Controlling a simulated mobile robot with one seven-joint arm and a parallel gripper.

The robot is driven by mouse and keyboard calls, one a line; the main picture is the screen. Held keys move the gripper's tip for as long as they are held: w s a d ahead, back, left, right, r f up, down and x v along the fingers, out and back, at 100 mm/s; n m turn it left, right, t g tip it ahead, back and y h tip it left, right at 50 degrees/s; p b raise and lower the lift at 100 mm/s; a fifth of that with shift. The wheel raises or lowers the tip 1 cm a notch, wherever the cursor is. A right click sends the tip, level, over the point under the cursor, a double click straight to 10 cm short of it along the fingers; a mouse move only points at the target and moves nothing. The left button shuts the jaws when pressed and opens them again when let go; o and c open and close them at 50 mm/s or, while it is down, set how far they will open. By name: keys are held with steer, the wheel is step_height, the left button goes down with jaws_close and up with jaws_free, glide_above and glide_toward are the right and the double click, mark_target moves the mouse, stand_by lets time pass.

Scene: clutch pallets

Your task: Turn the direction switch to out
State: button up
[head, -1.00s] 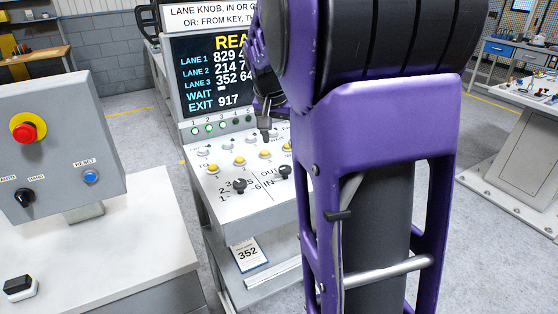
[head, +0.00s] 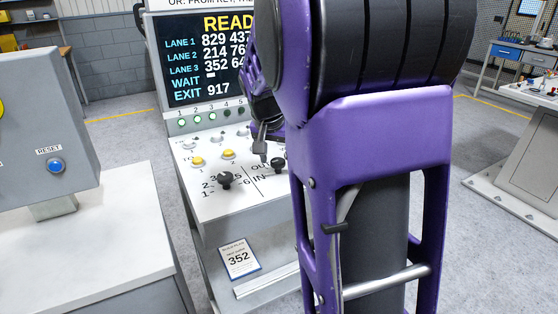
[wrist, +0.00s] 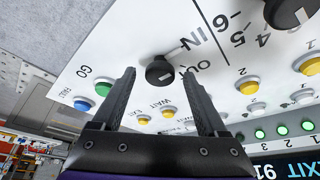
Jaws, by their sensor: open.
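The direction switch is a black knob (head: 278,165) beside the OUT and IN labels on the white sloped console panel (head: 238,205). In the wrist view the knob (wrist: 159,70) lies between the two fingertips in the picture, with IN at its upper right and OUT at its lower right. A white mark shows on its cap; I cannot tell surely which label it points to. My gripper (wrist: 158,75) is open and empty, its fingers either side of the knob in view; contact is not clear. In the head view my gripper (head: 262,152) is close to the knob, partly hidden by my arm.
A second black knob (head: 226,180) with numbers around it stands left. Yellow buttons (head: 198,161) and green lamps (head: 197,122) sit behind, below a dark screen (head: 200,60). In the wrist view blue (wrist: 103,88) and green (wrist: 81,104) buttons are near the left finger.

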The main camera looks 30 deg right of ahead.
jaws_close()
stand_by(0.5)
steer(key=shift+m, duration=0.3)
steer(key=m, duration=0.2)
steer(key=m+g+h+p, duration=0.1)
steer(key=m, duration=0.1)
steer(key=m+g+p, duration=0.1)
steer(key=m, duration=0.1)
steer(key=shift+w+a, duration=0.1)
steer(key=shift+w, duration=0.15)
steer(key=m+g+p, duration=0.2)
steer(key=m, duration=0.3)
steer(key=shift+w, duration=0.15)
steer(key=shift+m, duration=0.3)
jaws_free()
